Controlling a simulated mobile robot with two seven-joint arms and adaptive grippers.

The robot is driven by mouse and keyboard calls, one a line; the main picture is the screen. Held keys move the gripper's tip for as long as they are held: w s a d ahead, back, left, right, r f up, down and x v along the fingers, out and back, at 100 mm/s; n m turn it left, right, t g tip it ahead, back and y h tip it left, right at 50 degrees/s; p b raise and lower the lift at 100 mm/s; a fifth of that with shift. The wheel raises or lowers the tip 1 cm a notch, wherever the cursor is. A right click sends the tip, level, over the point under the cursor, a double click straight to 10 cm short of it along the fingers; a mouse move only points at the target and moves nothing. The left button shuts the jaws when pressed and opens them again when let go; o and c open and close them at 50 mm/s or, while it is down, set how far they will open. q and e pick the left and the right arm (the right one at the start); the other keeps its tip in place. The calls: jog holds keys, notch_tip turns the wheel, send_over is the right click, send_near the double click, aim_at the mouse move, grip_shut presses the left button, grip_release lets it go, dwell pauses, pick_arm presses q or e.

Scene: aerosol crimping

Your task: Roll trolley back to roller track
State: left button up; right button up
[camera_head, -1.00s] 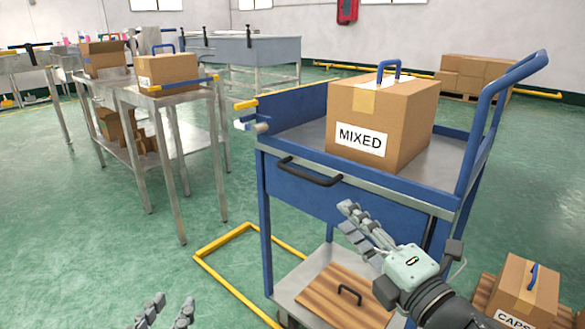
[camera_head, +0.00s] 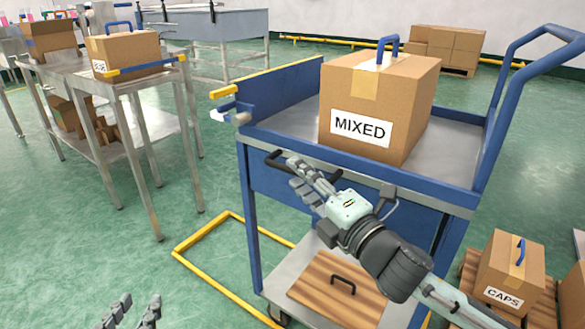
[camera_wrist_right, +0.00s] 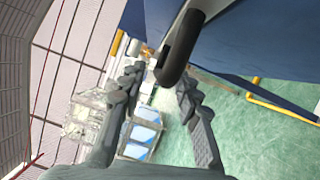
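The blue trolley (camera_head: 460,190) stands at the centre right, with a box labelled MIXED (camera_head: 375,105) on its top tray. Its black drawer-style handle (camera_head: 275,160) is on the near side. My right gripper (camera_head: 300,175) is at this handle, fingers spread; in the right wrist view the black handle (camera_wrist_right: 180,48) lies at the fingertips, between the two open fingers (camera_wrist_right: 165,95). Contact cannot be told. My left gripper (camera_head: 135,312) is open and empty at the bottom left.
A box with a blue handle (camera_head: 125,50) sits on the steel stand. A yellow floor frame (camera_head: 205,232) lies by the trolley's left side. A CAPS box (camera_head: 510,270) stands on a pallet at the lower right. Open green floor separates stand and trolley.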

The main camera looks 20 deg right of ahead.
jog(key=shift+x, duration=1.35)
grip_shut()
